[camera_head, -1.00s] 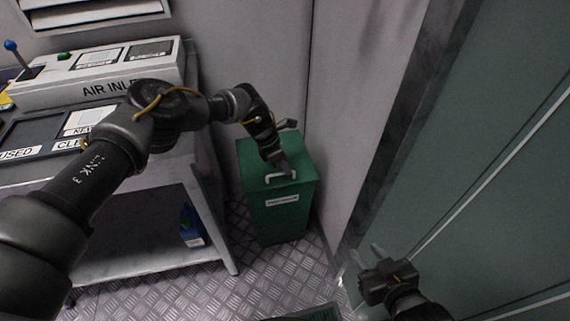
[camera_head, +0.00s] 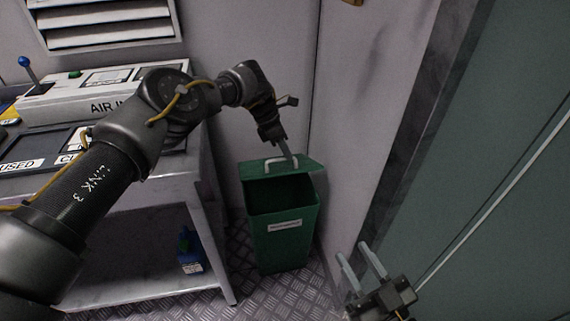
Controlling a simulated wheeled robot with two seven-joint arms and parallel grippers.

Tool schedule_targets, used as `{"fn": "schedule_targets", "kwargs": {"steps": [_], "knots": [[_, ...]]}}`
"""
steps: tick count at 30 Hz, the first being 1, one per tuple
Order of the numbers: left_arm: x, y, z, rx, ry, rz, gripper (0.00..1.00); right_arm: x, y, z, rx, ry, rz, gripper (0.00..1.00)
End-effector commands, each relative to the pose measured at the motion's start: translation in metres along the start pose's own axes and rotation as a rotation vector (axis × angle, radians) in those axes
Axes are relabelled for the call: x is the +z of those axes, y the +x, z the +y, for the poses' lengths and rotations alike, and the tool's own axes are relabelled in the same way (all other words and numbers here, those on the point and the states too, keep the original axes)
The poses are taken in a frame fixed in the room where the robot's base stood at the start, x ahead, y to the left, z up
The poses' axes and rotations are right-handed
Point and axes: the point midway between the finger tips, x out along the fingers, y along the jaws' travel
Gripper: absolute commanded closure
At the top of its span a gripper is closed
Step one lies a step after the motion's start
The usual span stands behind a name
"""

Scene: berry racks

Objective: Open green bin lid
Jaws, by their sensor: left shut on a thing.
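The green bin (camera_head: 284,246) stands on the floor against the wall, with a white label on its front. Its green lid (camera_head: 262,169) is partly raised at the front, so a dark opening shows below it. A pale handle (camera_head: 281,162) sits on top of the lid. My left gripper (camera_head: 290,155) is shut on the lid handle from above; the fingertips partly overlap it. My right gripper (camera_head: 362,259) is open and empty at the lower right, apart from the bin.
A grey workbench (camera_head: 160,195) with a lower shelf stands left of the bin, close to it. A blue bottle (camera_head: 190,252) is on that shelf. A green door or panel (camera_head: 500,170) is on the right. Patterned metal floor is clear in front of the bin.

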Motion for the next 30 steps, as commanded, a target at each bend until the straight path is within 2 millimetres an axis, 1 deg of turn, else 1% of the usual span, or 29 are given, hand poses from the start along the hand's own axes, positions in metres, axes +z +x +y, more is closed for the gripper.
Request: {"fn": "schedule_targets", "kwargs": {"steps": [1, 6, 9, 12, 13, 22, 23, 27, 30], "knots": [[-0.005, -0.003, 0.011, 0.024, -0.011, 0.009, 1.00, 0.001, 0.000, 0.001, -0.002, 0.001, 0.008, 0.64], [-0.001, -0.010, 0.018, 0.022, -0.015, 0.013, 1.00, -0.001, 0.000, 0.003, -0.004, 0.005, 0.023, 0.64], [0.000, -0.010, 0.020, 0.020, -0.016, 0.014, 1.00, 0.001, 0.000, 0.005, -0.005, 0.000, 0.023, 0.64], [0.001, -0.011, 0.021, 0.017, -0.018, 0.015, 1.00, -0.016, 0.002, -0.008, -0.008, -0.006, 0.033, 0.64], [0.001, -0.011, 0.021, 0.017, -0.019, 0.016, 1.00, -0.017, 0.002, -0.009, -0.007, -0.004, 0.036, 0.64], [0.000, -0.010, 0.021, 0.017, -0.022, 0.019, 1.00, -0.015, 0.002, -0.008, -0.007, -0.006, 0.034, 0.64], [0.000, -0.009, 0.021, 0.017, -0.022, 0.019, 0.87, -0.015, 0.002, -0.008, -0.007, -0.006, 0.034, 0.64], [0.002, -0.010, 0.021, 0.015, -0.019, 0.019, 0.69, -0.014, 0.002, -0.007, -0.006, -0.005, 0.030, 0.64], [0.003, -0.011, 0.019, 0.012, -0.014, 0.015, 0.68, -0.012, 0.002, -0.007, -0.006, -0.005, 0.026, 0.64]]}}
